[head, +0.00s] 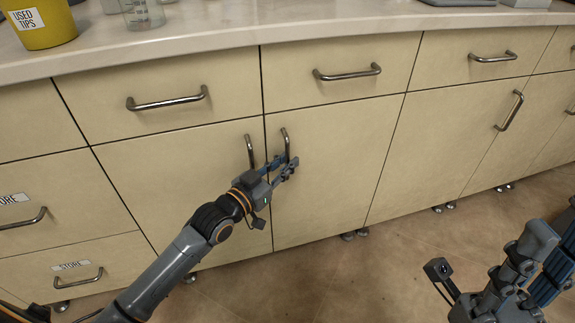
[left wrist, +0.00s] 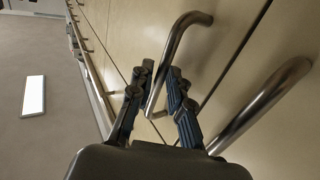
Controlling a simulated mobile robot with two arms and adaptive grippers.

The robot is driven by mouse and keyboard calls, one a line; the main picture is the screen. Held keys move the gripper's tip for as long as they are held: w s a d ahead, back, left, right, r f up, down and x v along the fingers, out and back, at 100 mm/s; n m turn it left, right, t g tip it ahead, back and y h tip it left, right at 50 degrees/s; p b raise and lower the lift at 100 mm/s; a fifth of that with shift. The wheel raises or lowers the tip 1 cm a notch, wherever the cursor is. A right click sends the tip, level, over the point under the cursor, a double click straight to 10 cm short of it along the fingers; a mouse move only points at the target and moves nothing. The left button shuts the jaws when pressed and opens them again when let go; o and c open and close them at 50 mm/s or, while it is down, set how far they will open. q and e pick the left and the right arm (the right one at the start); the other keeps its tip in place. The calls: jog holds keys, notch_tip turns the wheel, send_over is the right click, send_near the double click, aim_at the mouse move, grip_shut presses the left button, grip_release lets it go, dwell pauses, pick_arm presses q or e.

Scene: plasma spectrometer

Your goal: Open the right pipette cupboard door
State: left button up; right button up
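The right pipette cupboard door (head: 335,175) is a pale wood-tone panel and looks closed, flush with its neighbours. Its vertical metal bar handle (head: 285,138) is near its left edge. My left gripper (head: 288,167) is at the lower end of this handle. In the left wrist view, the handle (left wrist: 178,48) runs down between the two fingers (left wrist: 160,85), which stand apart with a small gap showing. Firm contact is not visible. My right gripper (head: 548,280) is at the lower right, partly cut off and away from the cupboards; its finger opening is unclear.
The left cupboard door's handle (head: 250,152) stands close beside my left gripper and looms large in the left wrist view (left wrist: 265,105). Drawers with horizontal handles (head: 347,74) lie above. The counter (head: 220,28) carries a yellow used-tips container (head: 45,32). The floor (head: 350,280) in front is clear.

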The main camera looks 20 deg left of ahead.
pick_arm(q)
jog(key=shift+w+d, duration=0.2)
jog(key=shift+w, duration=0.3)
grip_shut()
jog(key=shift+d, duration=0.1)
